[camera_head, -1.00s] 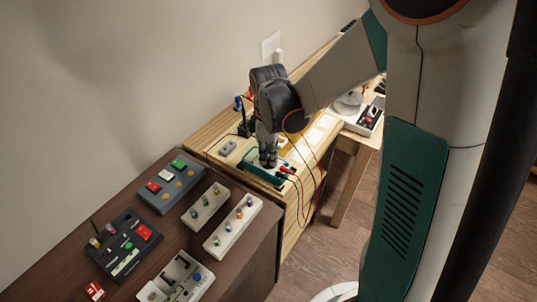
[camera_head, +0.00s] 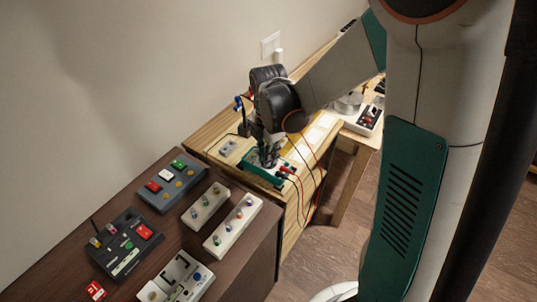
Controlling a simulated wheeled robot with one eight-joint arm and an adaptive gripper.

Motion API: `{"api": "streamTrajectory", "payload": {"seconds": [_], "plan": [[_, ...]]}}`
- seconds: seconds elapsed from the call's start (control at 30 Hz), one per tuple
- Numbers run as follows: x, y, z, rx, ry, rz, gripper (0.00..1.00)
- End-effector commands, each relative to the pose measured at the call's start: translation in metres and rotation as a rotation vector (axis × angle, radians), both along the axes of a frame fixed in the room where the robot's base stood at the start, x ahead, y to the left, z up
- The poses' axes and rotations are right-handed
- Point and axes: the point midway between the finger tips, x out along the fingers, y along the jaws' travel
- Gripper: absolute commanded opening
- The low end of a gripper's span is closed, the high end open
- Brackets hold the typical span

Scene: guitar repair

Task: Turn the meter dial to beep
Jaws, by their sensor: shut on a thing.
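The meter (camera_head: 255,168) is a teal-green box lying on the light wooden bench, with red plugs (camera_head: 285,171) and thin red and black leads at its right end. My gripper (camera_head: 268,157) points down onto the meter's top face from above. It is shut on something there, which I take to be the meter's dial. The gripper and wrist hide the dial, so its pointer and markings cannot be read.
A dark cabinet in front holds a grey pedal (camera_head: 171,184), a black pedal (camera_head: 124,245) and white knob boxes (camera_head: 233,227). A small grey box (camera_head: 228,148) lies left of the meter. A black-and-white device (camera_head: 369,121) stands at the back right. Leads hang over the bench's right edge.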

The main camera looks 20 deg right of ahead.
Motion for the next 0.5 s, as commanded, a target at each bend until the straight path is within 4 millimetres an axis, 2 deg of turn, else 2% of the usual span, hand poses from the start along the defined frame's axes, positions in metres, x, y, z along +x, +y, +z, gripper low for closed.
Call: {"api": "streamTrajectory", "payload": {"seconds": [0.5], "plan": [[0.0001, 0.0000, 0.0001, 0.000, 0.000, 0.039, 0.00]]}}
